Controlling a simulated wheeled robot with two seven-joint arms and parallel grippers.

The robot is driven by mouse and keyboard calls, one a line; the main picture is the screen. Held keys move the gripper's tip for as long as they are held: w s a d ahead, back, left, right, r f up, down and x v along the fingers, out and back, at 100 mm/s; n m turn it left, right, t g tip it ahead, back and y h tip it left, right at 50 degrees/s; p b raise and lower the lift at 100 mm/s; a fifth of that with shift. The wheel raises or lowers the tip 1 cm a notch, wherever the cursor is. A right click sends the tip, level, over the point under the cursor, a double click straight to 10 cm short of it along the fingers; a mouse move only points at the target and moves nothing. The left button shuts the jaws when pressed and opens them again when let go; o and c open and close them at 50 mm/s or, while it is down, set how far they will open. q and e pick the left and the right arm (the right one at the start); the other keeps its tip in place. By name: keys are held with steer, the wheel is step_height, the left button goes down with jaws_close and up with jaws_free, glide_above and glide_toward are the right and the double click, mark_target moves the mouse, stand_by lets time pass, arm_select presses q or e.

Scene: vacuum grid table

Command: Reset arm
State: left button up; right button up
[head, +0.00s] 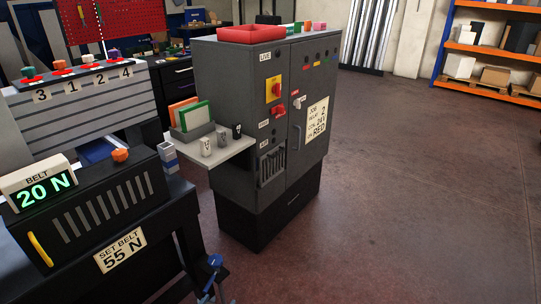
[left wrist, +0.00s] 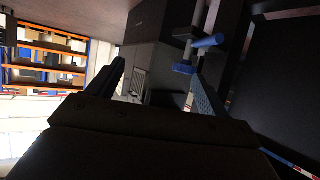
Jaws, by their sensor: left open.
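My left gripper (left wrist: 158,70) is open in the left wrist view, its two blue-padded fingers apart with nothing held between them. In the head view only small blue and dark parts show at the bottom edge, and I cannot clearly separate the gripper there. A blue-handled clamp-like part (left wrist: 207,41) stands just beyond the right finger in the left wrist view; I cannot tell whether they touch. My right gripper is in neither view.
A dark bench with a belt unit (head: 95,205) reading 20 N stands at left. A grey cabinet (head: 235,90) with a side shelf (head: 235,146) stands in the middle. Orange shelving (head: 437,60) is at back right. The floor (head: 420,200) at right is clear.

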arm_select(q)
steer(key=s+d+r+g+p, duration=0.1)
steer(key=s+r+g, duration=0.2)
steer(key=s, duration=0.7)
steer(key=s+d+r+g+p, duration=0.1)
steer(key=s+d+r+g, duration=0.1)
steer(key=s+r+g, duration=0.2)
steer(key=s+d+r+g+p, duration=0.1)
steer(key=s+r+g, duration=0.2)
steer(key=s+r, duration=0.5)
steer(key=s, duration=0.9)
steer(key=shift+d+r+y+p, duration=0.15)
steer(key=shift+r+y+p, duration=0.15)
steer(key=shift+y, duration=0.1)
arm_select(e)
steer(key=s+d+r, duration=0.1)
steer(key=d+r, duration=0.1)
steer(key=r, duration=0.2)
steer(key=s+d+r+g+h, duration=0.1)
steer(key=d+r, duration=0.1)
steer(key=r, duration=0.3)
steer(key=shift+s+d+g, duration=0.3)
